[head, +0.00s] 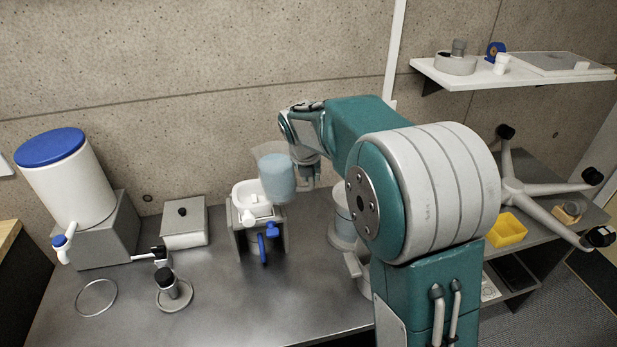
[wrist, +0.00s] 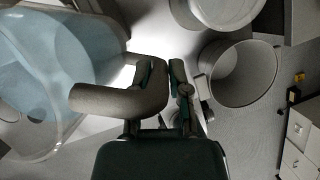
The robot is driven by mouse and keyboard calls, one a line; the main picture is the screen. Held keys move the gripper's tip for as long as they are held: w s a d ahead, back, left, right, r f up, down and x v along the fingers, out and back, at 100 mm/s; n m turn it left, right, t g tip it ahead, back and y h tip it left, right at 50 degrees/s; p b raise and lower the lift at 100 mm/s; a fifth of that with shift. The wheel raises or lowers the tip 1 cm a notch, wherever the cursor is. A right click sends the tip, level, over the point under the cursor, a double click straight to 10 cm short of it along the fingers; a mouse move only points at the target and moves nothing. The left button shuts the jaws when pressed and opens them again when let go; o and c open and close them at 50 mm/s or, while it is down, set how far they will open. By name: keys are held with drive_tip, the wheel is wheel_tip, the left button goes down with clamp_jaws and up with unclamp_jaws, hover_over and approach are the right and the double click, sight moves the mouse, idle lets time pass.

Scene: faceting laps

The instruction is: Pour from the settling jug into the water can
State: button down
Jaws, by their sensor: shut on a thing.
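The settling jug (head: 277,180) is clear, with pale blue water in it. My gripper (head: 309,165) is shut on it from its right side and holds it up above the bench. The jug seems to lean a little to the left; I see no stream. The white water can (head: 246,190), with a blue tap, sits on a grey stand just below and left of the jug. The jug overlaps its right edge in the head view. In the wrist view the jug (wrist: 60,60) fills the left side, beside my gripper (wrist: 165,85).
A white tank (head: 68,185) with a blue lid stands at the left. A grey lidded box (head: 184,228), a ring (head: 96,298) and a small dark-topped post (head: 172,288) are on the bench. A pale cylinder (head: 342,232) is partly behind my arm. The front middle is clear.

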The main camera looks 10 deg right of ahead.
drive_tip(key=shift+s+d+r+g+h, duration=0.15)
drive_tip(key=shift+r+g+h, duration=0.35)
drive_tip(key=shift+r+h, duration=0.6)
drive_tip(key=shift+f+n+g+h, duration=0.4)
drive_tip(key=shift+f+h, duration=0.2)
drive_tip(key=shift+f, duration=0.4)
drive_tip(key=shift+r+h, duration=0.25)
drive_tip(key=shift+h, duration=0.05)
drive_tip(key=shift+r+g+h, duration=0.3)
drive_tip(key=shift+r+h, duration=0.2)
drive_tip(key=shift+h, duration=0.1)
drive_tip(key=shift+w+a+n+h, duration=0.2)
drive_tip(key=shift+a+n+h, duration=0.1)
drive_tip(key=shift+h, duration=0.1)
drive_tip(key=shift+g, duration=0.3)
